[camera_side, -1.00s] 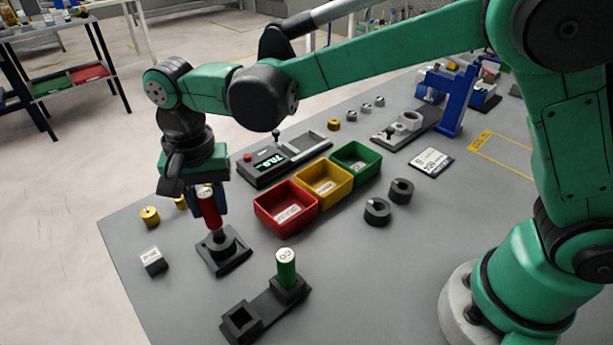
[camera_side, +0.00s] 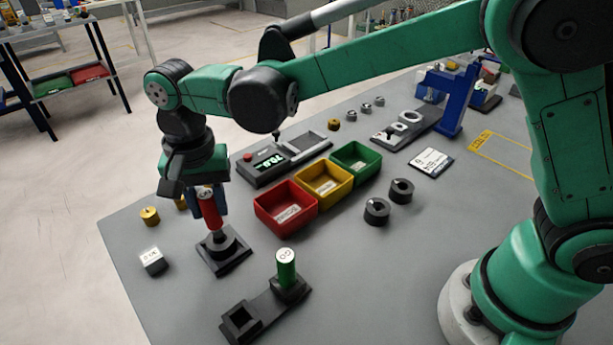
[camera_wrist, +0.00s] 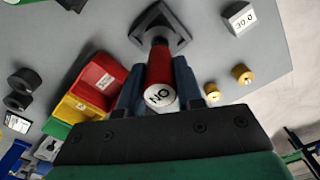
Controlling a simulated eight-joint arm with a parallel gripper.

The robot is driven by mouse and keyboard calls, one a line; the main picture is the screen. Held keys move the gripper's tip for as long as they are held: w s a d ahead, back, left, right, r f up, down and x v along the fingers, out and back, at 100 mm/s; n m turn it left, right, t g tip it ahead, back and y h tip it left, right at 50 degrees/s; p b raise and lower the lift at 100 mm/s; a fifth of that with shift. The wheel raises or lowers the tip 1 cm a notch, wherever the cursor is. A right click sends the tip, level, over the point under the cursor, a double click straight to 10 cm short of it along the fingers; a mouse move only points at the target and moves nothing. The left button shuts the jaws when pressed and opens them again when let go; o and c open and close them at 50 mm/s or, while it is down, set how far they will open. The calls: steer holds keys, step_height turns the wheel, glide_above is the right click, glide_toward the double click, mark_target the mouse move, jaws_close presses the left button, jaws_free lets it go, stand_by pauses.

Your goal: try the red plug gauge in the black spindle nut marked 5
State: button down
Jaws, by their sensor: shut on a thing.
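The red plug gauge (camera_side: 211,214), its end cap reading "NO" in the wrist view (camera_wrist: 160,72), is held between the blue fingers of my gripper (camera_side: 208,206). It stands about upright, with a slight lean in the side view. Its thin grey tip points down at the middle of a round black nut (camera_side: 223,243) on a square black base. The tip meets the nut's top at the bore; I cannot tell how far in it is. The nut also shows in the wrist view (camera_wrist: 158,33), partly hidden by the gauge. No 5 is readable on it.
A black holder (camera_side: 240,321) with an empty square socket and a green plug (camera_side: 286,266) stands in front. Red (camera_side: 284,208), yellow (camera_side: 324,186) and green (camera_side: 356,163) bins sit right of the nut. A white-labelled block (camera_side: 152,261) and brass pieces (camera_side: 150,216) lie left.

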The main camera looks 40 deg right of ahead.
steer(key=shift+f, duration=0.6)
stand_by(1.1)
steer(key=shift+r, duration=0.1)
steer(key=shift+r, duration=2.5)
